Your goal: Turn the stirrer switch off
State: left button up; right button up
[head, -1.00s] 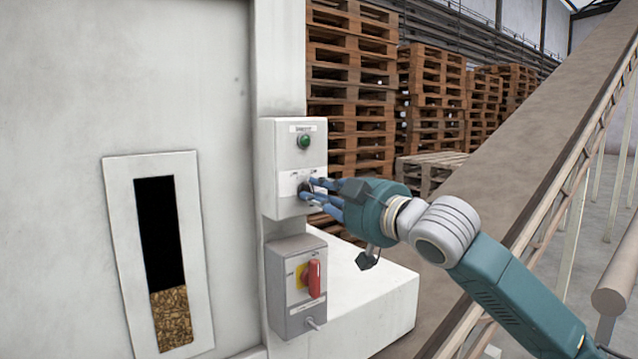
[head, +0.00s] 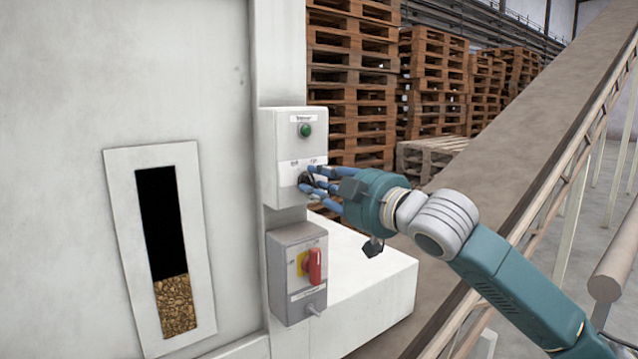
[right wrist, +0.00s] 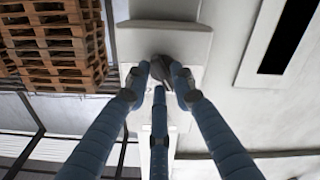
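The stirrer switch is a small dark rotary knob (head: 304,180) on the lower front of the upper white control box (head: 285,150). A green round lamp or button (head: 305,131) sits above it. My right gripper (head: 313,180) has blue fingers at the knob. In the right wrist view, the fingertips (right wrist: 159,80) are drawn in around the dark knob (right wrist: 165,68) from both sides, with a third finger at its near edge. They appear to touch it. The fingers partly cover the knob, and its pointer setting cannot be read. My left gripper is not in view.
A grey box with a red rotary handle (head: 315,267) on a yellow plate is just below. A window with pellets (head: 176,304) is at left. Stacked pallets (head: 350,85) stand behind, and a sloping conveyor (head: 535,150) runs behind my right arm.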

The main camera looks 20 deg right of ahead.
jog(key=shift+o, duration=0.4)
jog(key=v, duration=1.2)
